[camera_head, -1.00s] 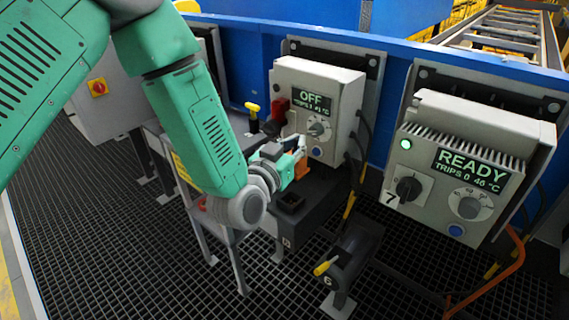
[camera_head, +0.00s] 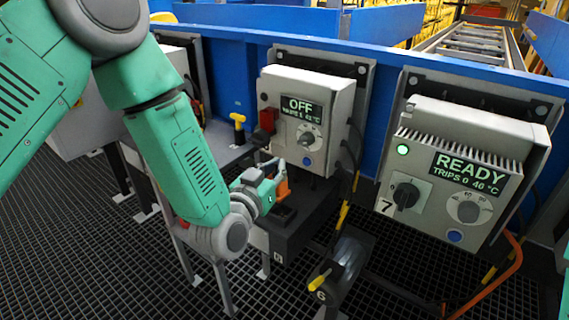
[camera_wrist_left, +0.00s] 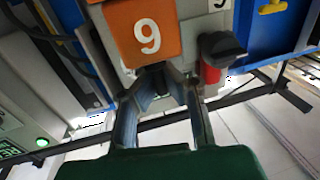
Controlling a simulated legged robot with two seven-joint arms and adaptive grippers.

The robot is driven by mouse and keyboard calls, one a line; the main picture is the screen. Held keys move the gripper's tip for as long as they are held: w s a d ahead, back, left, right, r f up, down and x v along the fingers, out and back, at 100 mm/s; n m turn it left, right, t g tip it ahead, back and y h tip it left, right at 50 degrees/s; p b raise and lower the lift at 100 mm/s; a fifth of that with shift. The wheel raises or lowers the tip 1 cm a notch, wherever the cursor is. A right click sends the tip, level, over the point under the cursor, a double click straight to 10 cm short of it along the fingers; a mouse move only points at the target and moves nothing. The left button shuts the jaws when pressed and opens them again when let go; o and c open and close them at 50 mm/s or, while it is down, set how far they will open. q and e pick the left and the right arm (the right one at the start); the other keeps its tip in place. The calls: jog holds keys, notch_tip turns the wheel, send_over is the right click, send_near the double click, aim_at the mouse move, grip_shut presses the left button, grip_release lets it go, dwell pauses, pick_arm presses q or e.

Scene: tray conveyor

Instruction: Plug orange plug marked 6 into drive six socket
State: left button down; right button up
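The orange plug (camera_head: 283,189) is at the far side of my left gripper (camera_head: 281,166), in front of the drive showing OFF. In the left wrist view, which looks upside down, the orange plug (camera_wrist_left: 143,35) carries a white digit that appears as a 9. The left gripper's fingers (camera_wrist_left: 166,78) converge at the plug and appear shut on it; the exact contact is dark. A black block with a recess (camera_head: 284,214) lies just below the plug. I cannot tell if they touch. My right gripper is not in view.
The OFF drive (camera_head: 337,99) stands behind the plug. A READY drive (camera_head: 470,140) marked 7 is to the right. A yellow-handled device (camera_head: 343,268) marked 6 stands in front. A yellow T-handle (camera_head: 238,128) is left of the OFF drive. Dark grating covers the floor.

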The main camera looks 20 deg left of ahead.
pick_arm(q)
jog(key=shift+a+f, duration=0.1)
jog(key=shift+f, duration=0.5)
jog(key=shift+f+b, duration=0.2)
jog(key=shift+b, duration=0.15)
jog(key=shift+d, duration=1)
jog(key=shift+a, duration=0.1)
jog(key=shift+a+f, duration=0.1)
jog(key=shift+a, duration=0.5)
jog(key=shift+d, duration=0.75)
jog(key=shift+a, duration=0.55)
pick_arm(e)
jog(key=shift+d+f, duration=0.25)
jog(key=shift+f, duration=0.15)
